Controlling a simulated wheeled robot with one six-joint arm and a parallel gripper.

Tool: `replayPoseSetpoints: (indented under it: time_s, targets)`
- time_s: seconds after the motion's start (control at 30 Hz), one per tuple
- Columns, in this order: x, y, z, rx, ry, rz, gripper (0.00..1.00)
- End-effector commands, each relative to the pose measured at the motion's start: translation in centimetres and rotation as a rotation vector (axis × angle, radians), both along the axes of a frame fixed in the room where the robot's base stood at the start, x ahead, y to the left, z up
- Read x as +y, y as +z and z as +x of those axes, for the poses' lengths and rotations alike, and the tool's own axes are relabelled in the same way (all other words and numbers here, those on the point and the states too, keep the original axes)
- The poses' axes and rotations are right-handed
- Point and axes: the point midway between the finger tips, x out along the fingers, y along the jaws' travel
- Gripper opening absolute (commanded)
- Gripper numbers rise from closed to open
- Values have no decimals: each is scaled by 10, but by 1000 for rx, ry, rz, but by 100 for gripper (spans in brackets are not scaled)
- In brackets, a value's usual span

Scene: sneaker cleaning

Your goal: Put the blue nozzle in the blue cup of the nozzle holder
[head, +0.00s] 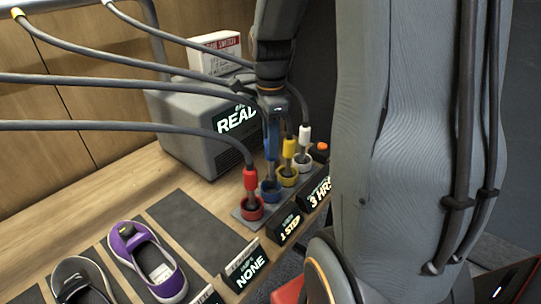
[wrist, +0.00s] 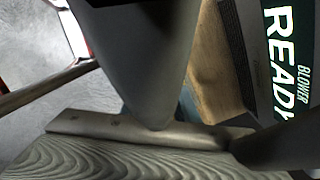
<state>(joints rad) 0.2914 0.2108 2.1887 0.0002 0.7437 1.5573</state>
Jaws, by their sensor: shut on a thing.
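The blue nozzle (head: 272,143) hangs upright below my gripper (head: 272,108) in the head view. My gripper is shut on its upper part. The nozzle's grey lower tip reaches down to the blue cup (head: 270,193) of the nozzle holder (head: 240,216). It looks to be at or inside the cup's mouth; the exact depth is hard to tell. In the wrist view my dark gripper parts cover most of the picture, and only a sliver of blue (wrist: 187,106) shows behind them.
A red nozzle (head: 250,181), a yellow nozzle (head: 289,148) and a white nozzle (head: 305,135) stand in neighbouring cups. Grey hoses cross from the left. A grey blower (head: 190,130) stands behind. A purple sneaker (head: 150,262) and a black shoe (head: 80,280) lie on mats at front left.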

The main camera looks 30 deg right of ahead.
Motion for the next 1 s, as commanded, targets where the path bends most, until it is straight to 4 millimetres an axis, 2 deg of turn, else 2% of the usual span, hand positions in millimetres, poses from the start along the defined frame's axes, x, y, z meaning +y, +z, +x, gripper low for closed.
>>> replayPoseSetpoints:
  time_s: [0.3,0.73,0.77,0.8,0.87,1.0]
  targets:
    - [0,-38,-1,3,-3,1,0]
    - [0,-45,-1,1,-2,0,0]
    - [0,-46,-1,1,-2,0,29]
    - [0,-45,-1,1,-2,0,36]
    - [0,-45,-1,1,-2,0,46]
    - [0,-45,-1,1,-2,0,46]
